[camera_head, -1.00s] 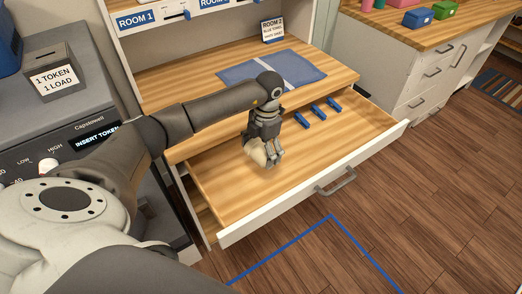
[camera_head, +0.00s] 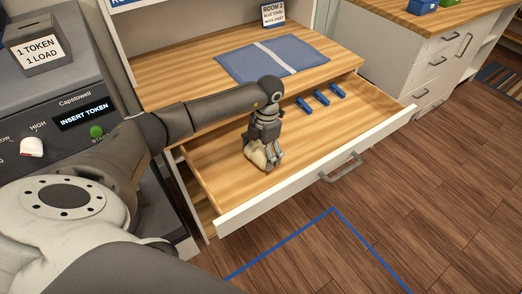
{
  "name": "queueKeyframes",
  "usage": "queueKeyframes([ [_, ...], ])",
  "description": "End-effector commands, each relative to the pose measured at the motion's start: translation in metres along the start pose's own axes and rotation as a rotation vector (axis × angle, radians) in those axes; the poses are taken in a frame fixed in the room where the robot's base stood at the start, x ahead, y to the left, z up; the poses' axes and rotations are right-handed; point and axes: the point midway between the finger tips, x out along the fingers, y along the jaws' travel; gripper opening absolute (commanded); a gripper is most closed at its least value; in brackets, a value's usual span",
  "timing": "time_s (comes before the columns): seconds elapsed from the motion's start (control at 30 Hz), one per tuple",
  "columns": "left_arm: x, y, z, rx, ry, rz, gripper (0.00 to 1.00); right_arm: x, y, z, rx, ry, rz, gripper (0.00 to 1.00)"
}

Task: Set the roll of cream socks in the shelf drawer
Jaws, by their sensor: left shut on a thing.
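The shelf drawer (camera_head: 215,189) is pulled out below the wooden shelf top and has a white front with a grey handle. My left gripper (camera_head: 264,163) points down inside the drawer, left of its middle. It is shut on the roll of cream socks (camera_head: 256,156), which is partly hidden by the fingers. The roll is low over the drawer floor; I cannot tell whether it touches. My right gripper is not in view.
Several small blue clips (camera_head: 321,97) lie in the drawer's back right. A folded blue towel (camera_head: 272,60) with a white stripe lies on the shelf top by a ROOM 2 sign (camera_head: 274,14). A grey coin-operated machine (camera_head: 75,110) stands at left. The drawer's front right floor is bare.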

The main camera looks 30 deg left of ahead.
Motion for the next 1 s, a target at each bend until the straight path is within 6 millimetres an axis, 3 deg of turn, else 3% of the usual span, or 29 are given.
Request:
queueKeyframes([
  [0.73,0.0075,0.0001,0.0013,0.000,-0.001,0.000,0.46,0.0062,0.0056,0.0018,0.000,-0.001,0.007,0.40],
  [0.77,0.0064,0.0001,0.0012,0.000,-0.001,0.000,0.92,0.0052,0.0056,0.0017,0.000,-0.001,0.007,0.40],
  [0.83,0.0063,0.0001,0.0012,0.000,-0.001,0.000,1.00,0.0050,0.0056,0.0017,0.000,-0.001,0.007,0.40],
  [1.0,0.0064,0.0001,0.0011,0.000,-0.001,0.000,1.00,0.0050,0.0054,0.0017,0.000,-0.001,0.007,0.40],
])
